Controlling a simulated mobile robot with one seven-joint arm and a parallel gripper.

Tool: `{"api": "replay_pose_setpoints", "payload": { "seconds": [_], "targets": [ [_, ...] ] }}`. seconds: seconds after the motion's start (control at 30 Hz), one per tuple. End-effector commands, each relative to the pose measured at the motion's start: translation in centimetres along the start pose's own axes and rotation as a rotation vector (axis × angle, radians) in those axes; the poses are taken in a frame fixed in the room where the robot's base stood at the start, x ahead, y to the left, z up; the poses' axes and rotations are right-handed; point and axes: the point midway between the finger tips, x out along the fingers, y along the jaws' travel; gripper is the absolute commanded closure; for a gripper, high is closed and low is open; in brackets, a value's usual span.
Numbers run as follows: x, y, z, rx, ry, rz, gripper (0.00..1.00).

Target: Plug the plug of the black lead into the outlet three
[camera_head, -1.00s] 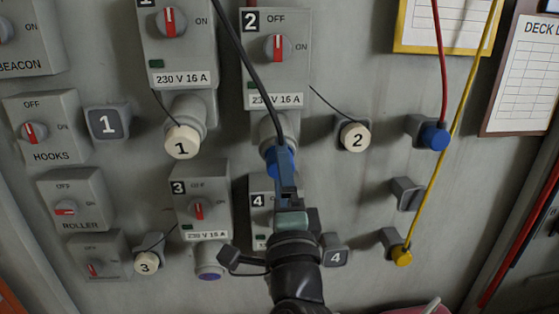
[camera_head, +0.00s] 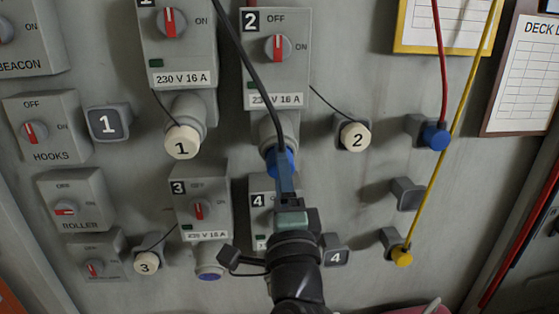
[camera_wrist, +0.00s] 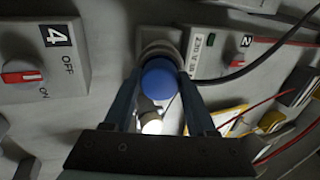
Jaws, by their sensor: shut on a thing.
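The blue plug (camera_head: 279,162) of the black lead (camera_head: 252,75) sits at the socket under outlet two (camera_head: 276,60). My gripper (camera_head: 283,178) is shut on this plug from below. In the wrist view the round blue plug (camera_wrist: 159,80) is between my two fingers, with the grey socket collar right behind it. How deep the plug sits is hidden. Outlet three (camera_head: 200,207) is lower left, its switch box above a round socket (camera_head: 209,275) with a blue-violet face. Its cap marked 3 (camera_head: 147,263) is off, at the left.
Outlet four (camera_head: 259,200) is partly hidden behind my gripper, with a dark cap (camera_head: 229,257) beside my wrist. Outlet one (camera_head: 178,50) has its cap 1 (camera_head: 182,142) on. Cap 2 (camera_head: 355,136) and the red and yellow leads (camera_head: 442,70) are at the right.

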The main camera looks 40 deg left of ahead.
Motion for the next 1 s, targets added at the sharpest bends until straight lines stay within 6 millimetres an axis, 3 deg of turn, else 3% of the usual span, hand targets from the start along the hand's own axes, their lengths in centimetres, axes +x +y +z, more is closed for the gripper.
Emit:
{"api": "replay_pose_setpoints", "payload": {
  "seconds": [0.03,0.13,0.47,1.0],
  "targets": [
    [0.0,0.0,0.0,0.000,0.000,0.000,0.83],
    [0.0,0.0,0.0,0.000,0.000,0.000,1.00],
    [-0.2,0.0,0.0,0.000,0.001,-0.001,1.00],
    [-2.3,0.1,-0.1,0.000,0.001,0.000,1.00]
  ]
}}
